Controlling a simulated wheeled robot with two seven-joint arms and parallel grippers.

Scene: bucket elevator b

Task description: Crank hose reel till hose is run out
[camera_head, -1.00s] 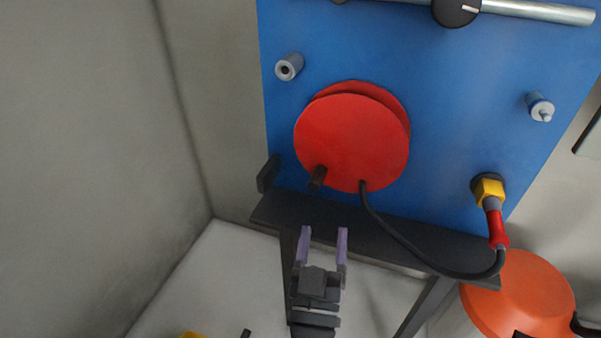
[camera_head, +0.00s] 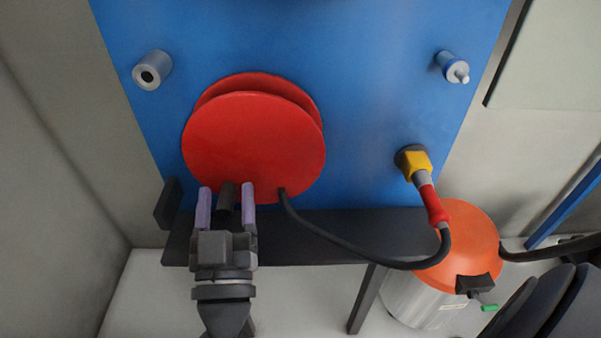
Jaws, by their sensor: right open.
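The red hose reel (camera_head: 254,145) is mounted on the blue panel (camera_head: 300,50). Its dark crank handle (camera_head: 227,196) sticks out at the reel's lower left. The black hose (camera_head: 335,239) leaves the reel's lower edge, sags to the right and rises to a red and grey end at a yellow fitting (camera_head: 417,166) on the panel. My right gripper (camera_head: 226,204) is open, its two purple fingers on either side of the crank handle. Whether the fingers touch the handle cannot be told. My left gripper is not in view.
A dark shelf (camera_head: 330,222) runs below the panel, with a dark block (camera_head: 167,203) at its left. An orange-topped canister (camera_head: 465,245) stands at the lower right. Two grey fittings (camera_head: 152,70) (camera_head: 453,67) protrude from the panel. A wall is close on the left.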

